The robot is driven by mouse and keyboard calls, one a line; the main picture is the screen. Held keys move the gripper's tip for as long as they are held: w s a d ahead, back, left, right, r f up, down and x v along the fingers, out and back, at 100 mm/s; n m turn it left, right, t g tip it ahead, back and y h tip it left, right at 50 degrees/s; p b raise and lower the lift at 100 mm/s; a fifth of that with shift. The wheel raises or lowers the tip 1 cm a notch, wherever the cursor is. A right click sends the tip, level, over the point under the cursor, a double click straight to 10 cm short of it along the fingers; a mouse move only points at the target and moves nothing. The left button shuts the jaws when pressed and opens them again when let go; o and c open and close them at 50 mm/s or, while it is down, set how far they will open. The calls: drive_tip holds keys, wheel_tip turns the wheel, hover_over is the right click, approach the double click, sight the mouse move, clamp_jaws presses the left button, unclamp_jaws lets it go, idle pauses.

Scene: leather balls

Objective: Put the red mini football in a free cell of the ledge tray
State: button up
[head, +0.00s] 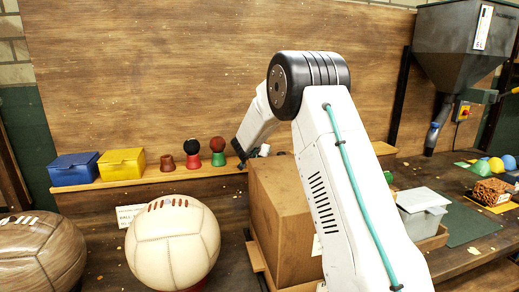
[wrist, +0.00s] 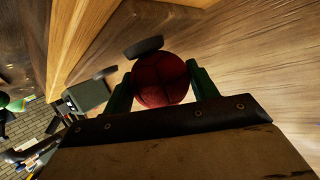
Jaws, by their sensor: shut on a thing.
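The red mini football (wrist: 160,80) sits between the two green fingers of my gripper (wrist: 161,84) in the wrist view. The fingers touch it on both sides, so my gripper is shut on it. A dark flat round piece (wrist: 143,47) shows beside the ball; I cannot tell what it is. In the head view my wrist is low over the wooden ledge (head: 150,179), behind the cardboard box. The fingers and the held ball are hidden there. I cannot make out the ledge tray or its cells in either view.
A cardboard box (head: 280,220) stands in front of the ledge. A large cream ball (head: 172,245) stands at front.

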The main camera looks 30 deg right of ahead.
drive_tip(key=o, duration=1.1)
drive_tip(key=shift+s+a+r, duration=0.1)
drive_tip(key=shift+a, duration=0.05)
drive_tip(key=v, duration=1.1)
drive_tip(key=shift+s+a+r, duration=0.15)
drive_tip(key=shift+s+a, duration=0.05)
